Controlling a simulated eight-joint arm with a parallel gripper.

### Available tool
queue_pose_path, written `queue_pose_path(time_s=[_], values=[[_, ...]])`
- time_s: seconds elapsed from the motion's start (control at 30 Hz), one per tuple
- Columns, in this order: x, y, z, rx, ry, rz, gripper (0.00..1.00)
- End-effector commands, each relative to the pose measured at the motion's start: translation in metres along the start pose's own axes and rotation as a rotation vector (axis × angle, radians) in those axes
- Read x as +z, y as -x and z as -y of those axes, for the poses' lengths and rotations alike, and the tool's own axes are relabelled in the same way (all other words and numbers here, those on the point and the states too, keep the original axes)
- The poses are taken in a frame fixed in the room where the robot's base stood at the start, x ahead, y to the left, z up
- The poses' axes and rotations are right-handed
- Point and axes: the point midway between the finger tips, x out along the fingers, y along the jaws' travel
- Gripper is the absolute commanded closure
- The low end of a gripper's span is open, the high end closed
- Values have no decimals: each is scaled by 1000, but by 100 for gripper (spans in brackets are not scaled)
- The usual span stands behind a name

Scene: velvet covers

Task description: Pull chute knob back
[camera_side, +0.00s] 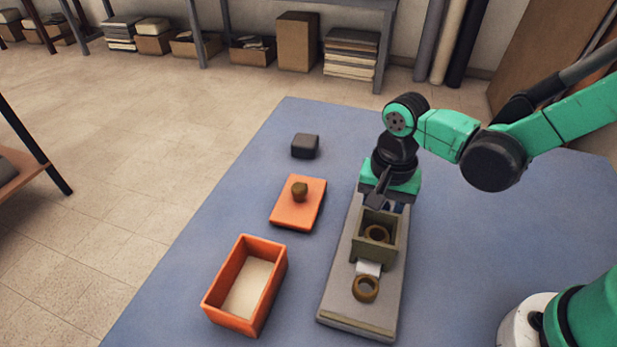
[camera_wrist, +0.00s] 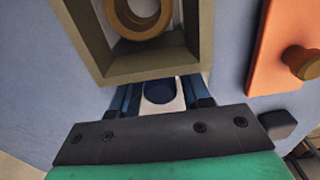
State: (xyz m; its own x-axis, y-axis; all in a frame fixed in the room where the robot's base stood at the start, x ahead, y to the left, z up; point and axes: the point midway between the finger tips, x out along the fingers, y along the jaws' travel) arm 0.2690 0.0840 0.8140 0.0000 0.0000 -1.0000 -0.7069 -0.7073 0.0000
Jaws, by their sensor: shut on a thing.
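The chute is a long grey base (camera_side: 340,300) with an olive open-topped box (camera_side: 376,252) on it. A brown ring (camera_side: 377,234) lies inside the box, and a second brown ring (camera_side: 365,288) lies on the base in front. My gripper (camera_side: 396,203) is low behind the box, at the far end of the base. In the wrist view, the fingers (camera_wrist: 160,90) are shut on the dark blue chute knob (camera_wrist: 158,94), just behind the olive box wall (camera_wrist: 150,68). The side view mostly hides the knob behind my gripper.
An orange open box (camera_side: 217,310) with a pale floor stands to the left of the chute. An orange lid (camera_side: 287,215) with a brown knob and a dark block (camera_side: 305,146) lie farther back. The blue mat (camera_side: 190,265) is clear between them.

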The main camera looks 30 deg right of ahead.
Motion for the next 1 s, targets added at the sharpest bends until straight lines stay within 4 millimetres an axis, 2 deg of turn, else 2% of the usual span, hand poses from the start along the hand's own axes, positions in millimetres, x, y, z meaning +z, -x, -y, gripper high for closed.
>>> queue_pose_path(time_s=[0.23,1.0], values=[[-5,0,0,0,-2,0,88],[-48,0,0,-1,-2,0,88]])
